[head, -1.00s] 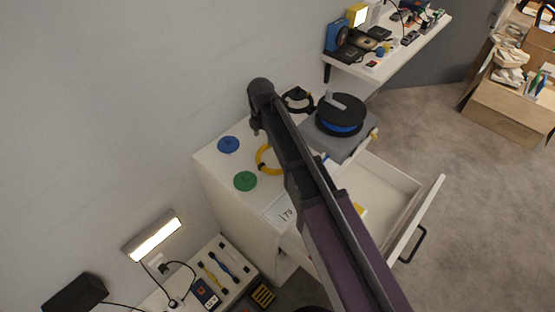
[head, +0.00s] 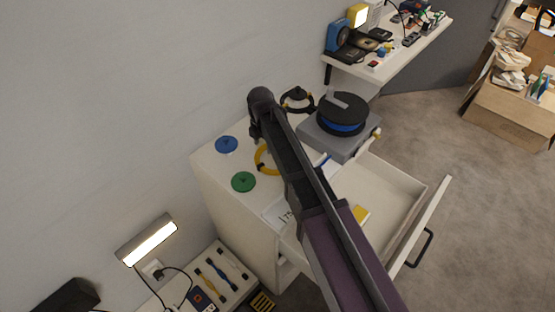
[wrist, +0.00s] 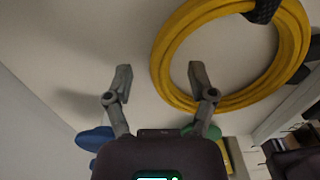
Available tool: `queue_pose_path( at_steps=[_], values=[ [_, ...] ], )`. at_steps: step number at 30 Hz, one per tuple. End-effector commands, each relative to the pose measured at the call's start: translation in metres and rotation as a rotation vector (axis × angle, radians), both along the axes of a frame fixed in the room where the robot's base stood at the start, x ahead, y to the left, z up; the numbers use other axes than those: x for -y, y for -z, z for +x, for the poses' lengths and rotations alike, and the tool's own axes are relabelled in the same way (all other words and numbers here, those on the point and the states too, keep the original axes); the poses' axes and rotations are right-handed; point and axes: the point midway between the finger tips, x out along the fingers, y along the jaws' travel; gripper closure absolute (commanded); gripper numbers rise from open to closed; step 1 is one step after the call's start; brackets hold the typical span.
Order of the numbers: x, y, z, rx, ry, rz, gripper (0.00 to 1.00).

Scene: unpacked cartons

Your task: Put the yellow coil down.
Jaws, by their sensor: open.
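The yellow coil (head: 259,161) lies on the white cabinet top (head: 214,165) in the head view, partly hidden behind my arm. In the wrist view the yellow coil (wrist: 160,62) fills the upper right, with a dark wrap on its upper part.
A blue disc (head: 227,144) and a green disc (head: 243,182) lie left of the coil. A black coil (head: 298,100) lies at the back. A spool (head: 341,115) stands on a grey box (head: 345,146). The drawer (head: 389,201) is open.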

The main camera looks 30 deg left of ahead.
Motion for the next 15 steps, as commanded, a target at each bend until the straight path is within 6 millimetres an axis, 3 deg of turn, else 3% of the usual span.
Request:
queue_pose_path(
  at_steps=[9,15],
  values=[
    [-0.0003,0.0,-0.0002,0.0,0.0,0.0,0.28],
    [-0.0003,0.0,-0.0002,0.0,-0.001,0.0,0.88]
  ],
)
